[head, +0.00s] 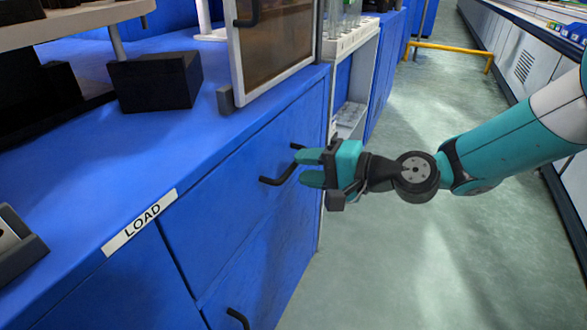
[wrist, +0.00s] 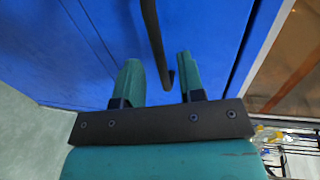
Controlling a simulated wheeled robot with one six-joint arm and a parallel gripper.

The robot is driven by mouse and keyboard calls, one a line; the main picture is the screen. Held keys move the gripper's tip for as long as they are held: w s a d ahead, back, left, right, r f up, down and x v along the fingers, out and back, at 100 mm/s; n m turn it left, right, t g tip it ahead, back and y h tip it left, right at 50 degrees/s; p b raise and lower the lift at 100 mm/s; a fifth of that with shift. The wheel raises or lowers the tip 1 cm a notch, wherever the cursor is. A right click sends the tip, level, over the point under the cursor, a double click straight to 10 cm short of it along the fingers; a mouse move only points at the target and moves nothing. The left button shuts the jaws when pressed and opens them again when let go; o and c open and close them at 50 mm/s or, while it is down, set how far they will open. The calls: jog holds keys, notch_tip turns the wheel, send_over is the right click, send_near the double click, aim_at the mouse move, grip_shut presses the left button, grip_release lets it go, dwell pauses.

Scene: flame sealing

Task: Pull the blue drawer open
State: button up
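The blue drawer (head: 235,185) is in the blue cabinet front and looks shut, its face flush with the panels around it. Its black bar handle (head: 277,172) sticks out from the front. The handle also shows in the wrist view (wrist: 152,35), with its near end reaching between my fingers. My teal gripper (head: 311,168) is at the handle, pointing toward the drawer front. In the wrist view my gripper (wrist: 159,80) is open, with a finger on each side of the bar and gaps between. The head view hides part of the handle behind the fingers.
The blue counter top above the drawer carries a black box (head: 155,80) and a framed brown panel (head: 275,40). A LOAD label (head: 140,222) is on the counter edge. Another handle (head: 238,318) is lower down. The grey floor (head: 400,270) beside the cabinet is clear.

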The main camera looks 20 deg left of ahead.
aim_at(296, 166)
jog(key=shift+x, duration=1.65)
jog(key=shift+c, duration=0.2)
grip_shut()
jog(key=shift+d, duration=0.1)
